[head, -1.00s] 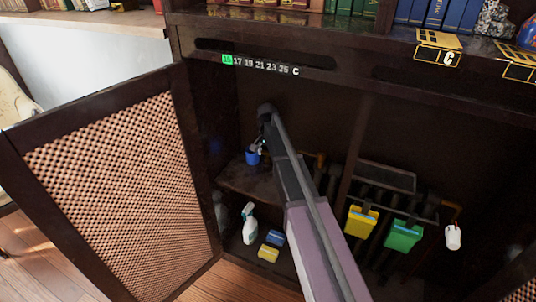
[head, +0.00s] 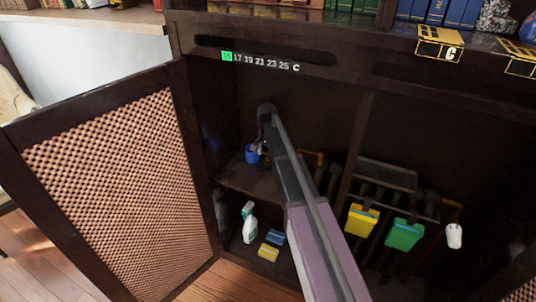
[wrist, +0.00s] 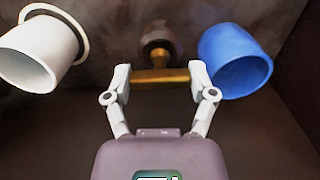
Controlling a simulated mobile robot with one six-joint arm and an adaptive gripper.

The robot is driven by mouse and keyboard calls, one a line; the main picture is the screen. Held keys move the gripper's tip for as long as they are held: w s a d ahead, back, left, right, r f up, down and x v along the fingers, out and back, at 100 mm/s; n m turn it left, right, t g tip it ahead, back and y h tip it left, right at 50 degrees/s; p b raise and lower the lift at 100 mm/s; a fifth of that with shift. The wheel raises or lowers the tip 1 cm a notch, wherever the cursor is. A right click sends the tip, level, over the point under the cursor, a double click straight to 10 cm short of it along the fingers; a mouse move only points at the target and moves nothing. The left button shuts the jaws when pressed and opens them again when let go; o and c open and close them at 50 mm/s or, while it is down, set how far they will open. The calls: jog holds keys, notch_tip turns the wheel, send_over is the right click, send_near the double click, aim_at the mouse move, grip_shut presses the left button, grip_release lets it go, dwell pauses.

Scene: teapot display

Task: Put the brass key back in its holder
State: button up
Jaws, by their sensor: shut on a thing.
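The brass key (wrist: 160,76) shows in the wrist view as a crosswise brass bar with a short stem behind it. My gripper (wrist: 161,78) is shut on the bar, one fingertip at each end. Behind the bar is a round dark brown fitting (wrist: 160,40), perhaps the holder, in line with the stem. I cannot tell whether the stem is inside it or only in front of it. In the head view my gripper (head: 258,146) is small and partly hidden by my arm, inside the open cabinet; the key cannot be made out there.
A white cup (wrist: 38,55) and a blue cup (wrist: 236,58) flank the gripper closely. The blue cup also shows in the head view (head: 252,155). Below are a spray bottle (head: 248,222) and sponges (head: 269,252). The open cabinet door (head: 120,185) is left; a divider (head: 352,150) is right.

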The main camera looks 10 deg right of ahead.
jog(key=shift+f+b, duration=0.35)
dwell(0.5)
jog(key=o, duration=1.2)
jog(key=shift+s, duration=0.1)
